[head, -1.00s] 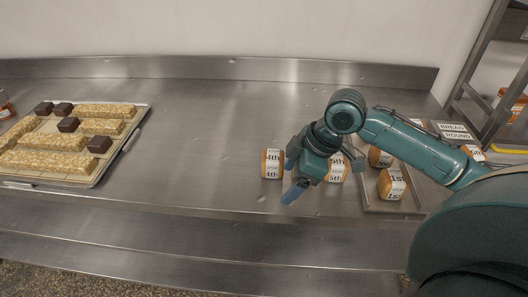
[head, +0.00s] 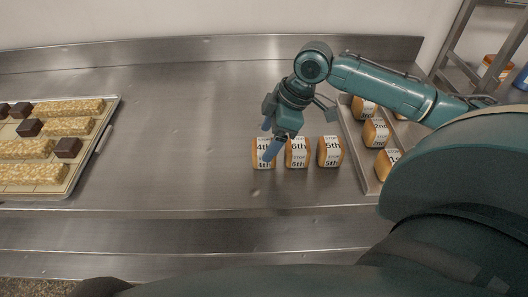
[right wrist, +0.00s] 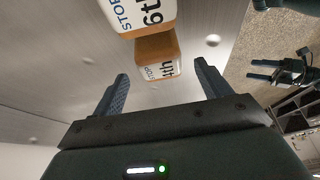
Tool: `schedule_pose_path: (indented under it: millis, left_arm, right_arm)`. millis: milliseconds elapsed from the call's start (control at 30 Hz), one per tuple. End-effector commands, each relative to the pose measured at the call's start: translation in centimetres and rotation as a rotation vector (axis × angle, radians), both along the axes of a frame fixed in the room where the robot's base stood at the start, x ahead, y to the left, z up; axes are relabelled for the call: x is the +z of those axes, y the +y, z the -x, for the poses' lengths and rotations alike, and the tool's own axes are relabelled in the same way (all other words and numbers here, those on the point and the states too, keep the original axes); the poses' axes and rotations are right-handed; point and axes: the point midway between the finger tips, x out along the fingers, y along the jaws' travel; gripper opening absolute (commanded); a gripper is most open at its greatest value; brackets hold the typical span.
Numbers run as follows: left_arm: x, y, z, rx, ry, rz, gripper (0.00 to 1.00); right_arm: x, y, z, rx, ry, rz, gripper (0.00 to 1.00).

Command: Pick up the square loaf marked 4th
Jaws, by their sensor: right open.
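The square loaf marked 4th (head: 262,162) stands at the left end of a short row on the steel counter. My right gripper (head: 269,137) is open and empty, its fingers over and partly in front of this loaf. In the right wrist view the 4th loaf (right wrist: 158,62) lies ahead of the open fingers (right wrist: 164,85), roughly midway across the gap and apart from them. The loaf marked 6th (head: 297,157) is just right of it; it also shows in the right wrist view (right wrist: 143,14). Small in that view, my left gripper (right wrist: 256,69) appears with its fingers apart.
The loaf marked 5th (head: 330,153) stands right of the 6th, with small gaps between. A metal tray (head: 352,150) with several loaves lies further right. A tray of bars and dark cubes (head: 101,128) is at the left. The counter between (head: 185,125) is clear.

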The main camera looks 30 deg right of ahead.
Motion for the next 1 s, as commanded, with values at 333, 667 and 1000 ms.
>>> schedule_pose_path:
  millis: [333, 667, 1000]
  left_arm:
    - [0.2, 0.0, -0.2, 0.001, -0.007, 0.001, 0.72]
    - [0.0, 0.1, -0.3, 0.002, -0.004, -0.001, 0.72]
    - [-0.2, 0.2, -0.2, 0.003, -0.002, -0.002, 0.72]
  right_arm:
    - [-4.5, 1.1, -0.5, -0.001, 0.001, -0.002, 0.76]
    - [-4.7, 1.2, -0.6, 0.000, 0.000, 0.000, 0.72]
    - [-4.7, 1.2, -0.6, 0.000, 0.000, 0.000, 0.44]
